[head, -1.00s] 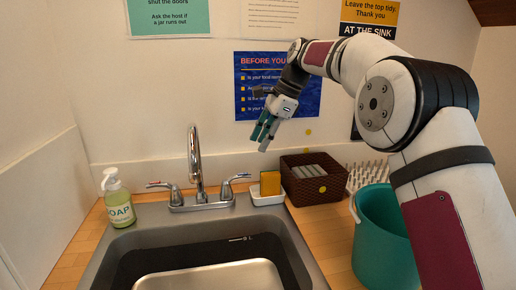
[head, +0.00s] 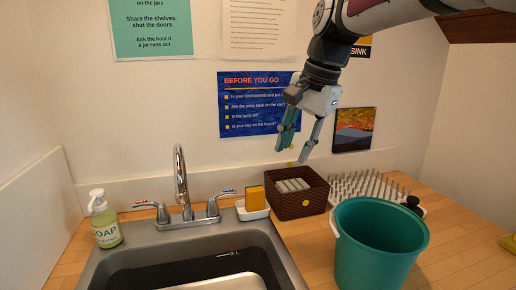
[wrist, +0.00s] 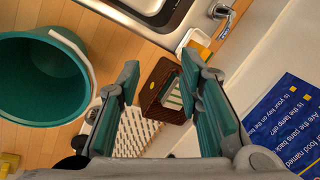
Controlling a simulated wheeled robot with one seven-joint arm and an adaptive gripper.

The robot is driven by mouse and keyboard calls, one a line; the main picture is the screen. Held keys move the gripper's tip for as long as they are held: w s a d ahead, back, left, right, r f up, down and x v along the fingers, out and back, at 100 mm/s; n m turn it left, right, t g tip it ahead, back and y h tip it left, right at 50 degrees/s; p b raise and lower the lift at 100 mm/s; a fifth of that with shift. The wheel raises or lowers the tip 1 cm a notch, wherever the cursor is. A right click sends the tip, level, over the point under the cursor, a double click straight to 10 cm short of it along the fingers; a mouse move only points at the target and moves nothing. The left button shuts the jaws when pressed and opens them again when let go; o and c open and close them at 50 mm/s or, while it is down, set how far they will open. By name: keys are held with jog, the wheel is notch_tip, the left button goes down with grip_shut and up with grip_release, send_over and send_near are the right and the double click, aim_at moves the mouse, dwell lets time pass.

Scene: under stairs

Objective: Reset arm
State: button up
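My gripper (head: 300,146) hangs above the back of the counter, in front of the wall, with its fingers pointing down. In the wrist view my gripper (wrist: 165,88) has its two teal-padded fingers well apart, with nothing between the pads. The brown woven basket (head: 287,204) stands on the counter below the fingers and holds several pale items. It also shows beyond the fingertips in the wrist view (wrist: 153,87). My arm comes in from the top right of the head view.
A teal bucket (head: 378,250) stands at the counter's front right, with a spiked drying rack (head: 350,188) behind it. The sink (head: 265,240), tap (head: 181,180), soap bottle (head: 105,222) and sponge (head: 254,198) are to the left. The counter right of the bucket is mostly clear.

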jog(key=s+d+f+n+h+p, duration=0.1)
jog(key=s+d, duration=0.3)
jog(key=s, duration=0.6)
jog(key=s+d+f+n+t+p, duration=0.1)
jog(key=s+d+f+n, duration=0.2)
jog(key=s, duration=0.7)
jog(key=s+d+f+n+h+p, duration=0.1)
jog(key=s+d+f+n+p, duration=0.1)
jog(key=s, duration=0.8)
jog(key=d+f+n, duration=0.1)
jog(key=d+n, duration=0.1)
jog(key=shift+s+d+f+t+h, duration=0.15)
jog(key=shift+d+f+t+h, duration=0.1)
jog(key=shift+d+t+h, duration=0.1)
